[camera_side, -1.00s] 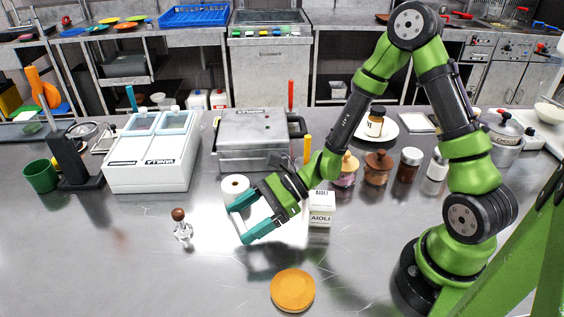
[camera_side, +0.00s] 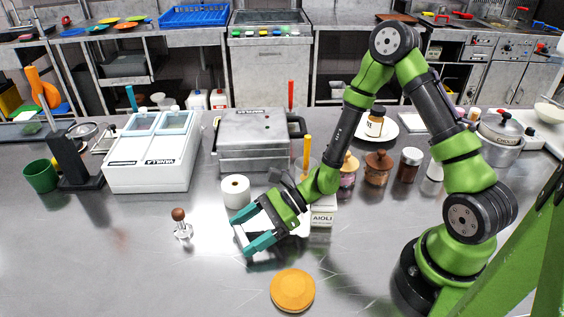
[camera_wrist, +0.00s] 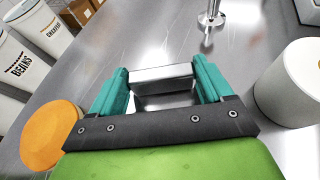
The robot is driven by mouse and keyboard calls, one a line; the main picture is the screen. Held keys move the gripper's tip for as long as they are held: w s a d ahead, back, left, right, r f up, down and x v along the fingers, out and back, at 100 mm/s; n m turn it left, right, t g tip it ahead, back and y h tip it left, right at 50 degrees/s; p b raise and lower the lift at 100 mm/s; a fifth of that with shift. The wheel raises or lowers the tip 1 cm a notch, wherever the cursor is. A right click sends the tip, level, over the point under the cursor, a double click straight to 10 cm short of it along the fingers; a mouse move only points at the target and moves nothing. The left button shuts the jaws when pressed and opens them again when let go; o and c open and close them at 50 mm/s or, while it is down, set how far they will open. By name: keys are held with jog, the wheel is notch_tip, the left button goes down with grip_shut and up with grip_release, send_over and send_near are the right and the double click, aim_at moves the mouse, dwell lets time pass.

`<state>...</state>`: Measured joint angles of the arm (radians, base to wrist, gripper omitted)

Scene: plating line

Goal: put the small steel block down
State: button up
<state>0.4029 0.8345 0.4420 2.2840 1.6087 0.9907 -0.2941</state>
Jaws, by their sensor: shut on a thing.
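The small steel block (camera_wrist: 162,78) is a shiny grey bar between my two teal fingers in the wrist view. My gripper (camera_wrist: 161,90) is shut on it, with a finger at each end. In the side view my gripper (camera_side: 242,238) is low over the steel counter (camera_side: 130,275), pointing left and down. The block is hard to make out there against the grey metal. A reflection shows close below the block in the wrist view. I cannot tell whether the block touches the counter.
A white roll (camera_side: 236,191) stands just behind my gripper. An orange round stack (camera_side: 292,290) lies in front and to the right. A wooden-knobbed metal tool (camera_side: 181,222) stands to the left. The counter's front left is clear.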

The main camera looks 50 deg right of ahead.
jog(key=o, duration=1.3)
jog(key=shift+c, duration=0.2)
jog(key=shift+r, duration=0.3)
jog(key=d+r, duration=0.1)
jog(key=s+d+r, duration=0.1)
jog(key=shift+d+r, duration=0.2)
jog(key=shift+d, duration=0.2)
notch_tip(320, 180, up, 6)
jog(key=s+d+r+n+t+h, duration=0.1)
jog(key=s+d+r+n+h, duration=0.9)
jog(key=r+n, duration=0.4)
jog(key=s+d+n, duration=0.1)
jog(key=n, duration=0.3)
jog(key=shift+s+d+r+n+t+h, duration=0.3)
jog(key=shift+d+r+t, duration=0.05)
jog(key=shift+t, duration=0.05)
